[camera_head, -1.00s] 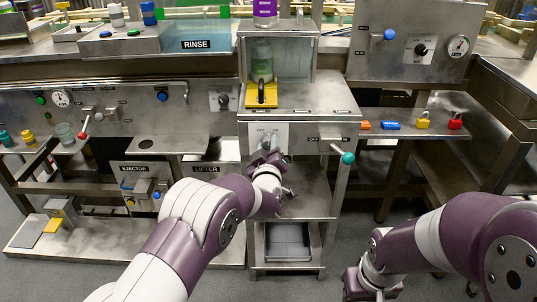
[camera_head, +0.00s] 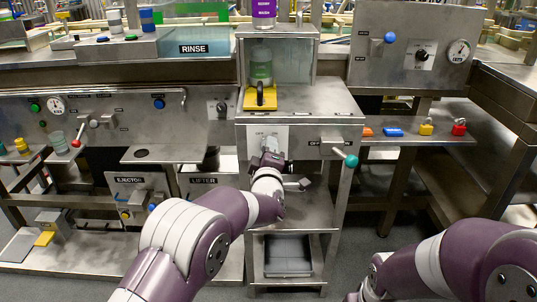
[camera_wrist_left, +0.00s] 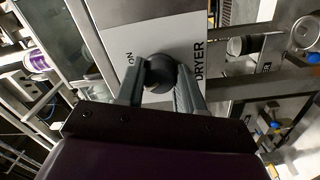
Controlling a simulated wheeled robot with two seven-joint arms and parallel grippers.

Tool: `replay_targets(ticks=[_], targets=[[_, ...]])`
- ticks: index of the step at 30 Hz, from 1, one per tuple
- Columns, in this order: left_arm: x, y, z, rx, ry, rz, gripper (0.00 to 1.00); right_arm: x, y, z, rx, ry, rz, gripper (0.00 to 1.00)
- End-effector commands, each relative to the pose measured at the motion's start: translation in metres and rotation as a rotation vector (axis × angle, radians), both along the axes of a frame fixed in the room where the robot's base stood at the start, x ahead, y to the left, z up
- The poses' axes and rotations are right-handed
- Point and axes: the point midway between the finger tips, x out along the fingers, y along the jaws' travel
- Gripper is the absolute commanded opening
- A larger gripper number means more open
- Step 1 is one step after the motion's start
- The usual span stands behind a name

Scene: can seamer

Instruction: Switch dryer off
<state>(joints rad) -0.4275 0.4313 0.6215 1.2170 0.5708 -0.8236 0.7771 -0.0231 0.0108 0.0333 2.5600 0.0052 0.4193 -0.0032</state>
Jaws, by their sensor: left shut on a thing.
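The dryer's white switch plate (camera_head: 254,136) is on the front of the metal cabinet in the middle of the head view. It also shows in the left wrist view (camera_wrist_left: 118,42), with the words DRYER and ON legible. A dark round knob (camera_wrist_left: 160,70) sits on it. My left gripper (camera_head: 268,160) is at the plate. In the left wrist view its two fingers (camera_wrist_left: 160,85) are shut on the knob, one on each side. The gripper hides the knob in the head view. My right arm shows at lower right, with its gripper out of the picture.
A teal-ended lever (camera_head: 350,160) sticks out right of the switch plate. A yellow block with a black handle (camera_head: 260,97) stands above, before a glass chamber (camera_head: 287,62). Padlocks (camera_head: 426,129) lie on the right shelf. A grey tray (camera_head: 288,262) is below.

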Motion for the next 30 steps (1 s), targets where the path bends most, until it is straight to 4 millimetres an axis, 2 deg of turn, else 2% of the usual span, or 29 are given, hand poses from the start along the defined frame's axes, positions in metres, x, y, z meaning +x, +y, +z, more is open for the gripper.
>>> replay_targets(ticks=[12, 13, 15, 25, 30], targets=[[0.0, 0.0, -0.002, -0.007, 0.004, 0.0, 0.07, 0.0, 0.0, -0.001, 0.0, 0.0, 0.0, 0.43], [0.0, 0.0, -0.002, -0.007, 0.004, 0.0, 0.44, 0.0, 0.0, -0.001, 0.0, 0.0, 0.0, 0.43], [0.0, 0.0, -0.002, -0.007, 0.003, 0.0, 0.63, 0.0, 0.0, -0.001, 0.0, 0.0, 0.0, 0.43], [-0.003, 0.0, 0.0, -0.007, 0.002, 0.0, 0.63, 0.0, 0.0, 0.0, 0.0, 0.0, 0.0, 0.43], [-0.028, 0.0, 0.001, -0.006, 0.002, -0.002, 0.63, 0.0, 0.0, 0.007, 0.0, 0.0, 0.0, 0.43]])
